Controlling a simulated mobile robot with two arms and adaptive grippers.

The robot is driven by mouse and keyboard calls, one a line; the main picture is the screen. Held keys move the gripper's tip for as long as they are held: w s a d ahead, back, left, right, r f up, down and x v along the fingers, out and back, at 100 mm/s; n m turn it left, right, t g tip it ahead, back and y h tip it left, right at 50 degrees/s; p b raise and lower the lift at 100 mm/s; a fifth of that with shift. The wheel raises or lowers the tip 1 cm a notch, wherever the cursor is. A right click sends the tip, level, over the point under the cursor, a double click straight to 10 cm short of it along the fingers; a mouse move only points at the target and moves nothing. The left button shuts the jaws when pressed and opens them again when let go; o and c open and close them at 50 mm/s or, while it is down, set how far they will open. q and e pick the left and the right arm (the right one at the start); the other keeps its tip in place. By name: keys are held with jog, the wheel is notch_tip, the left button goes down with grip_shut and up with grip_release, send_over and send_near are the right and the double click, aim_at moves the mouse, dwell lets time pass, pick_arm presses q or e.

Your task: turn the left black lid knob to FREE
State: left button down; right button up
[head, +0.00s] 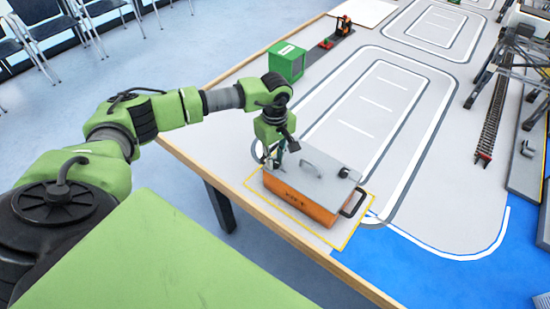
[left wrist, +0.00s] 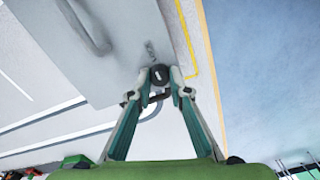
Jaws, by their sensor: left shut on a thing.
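An orange box (head: 300,203) with a grey lid (head: 325,168) stands inside a yellow outline near the table's front edge. My left gripper (head: 279,150) is over the lid's left end, pointing down. In the left wrist view, the gripper (left wrist: 161,75) is shut around the round black left lid knob (left wrist: 160,74), which has a short pale mark on top. A small dark marking on the lid (left wrist: 150,50) beside the knob is too small to read. The knob is mostly hidden in the head view. Another dark knob (head: 343,172) shows at the lid's right end.
A grey grip (head: 308,160) rises from the lid, and a black handle (head: 353,203) sticks out at the box's right end. A green box (head: 287,62) stands behind left. Crane legs and track (head: 492,130) are at right. The table around the box is clear.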

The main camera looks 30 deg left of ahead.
pick_arm(q)
jog(key=n+b, duration=0.2)
jog(key=n, duration=0.1)
jog(key=shift+f+n+b, duration=0.15)
jog(key=shift+n+b, duration=0.15)
jog(key=shift+b, duration=0.05)
jog(key=n+b, duration=0.2)
jog(key=n, duration=0.2)
jog(key=shift+n, duration=0.3)
jog(key=n+b, duration=0.2)
jog(key=n, duration=0.3)
jog(key=shift+b, duration=0.35)
jog(key=shift+n+b, duration=0.6)
jog(key=shift+n, duration=1.7)
jog(key=shift+r, duration=0.2)
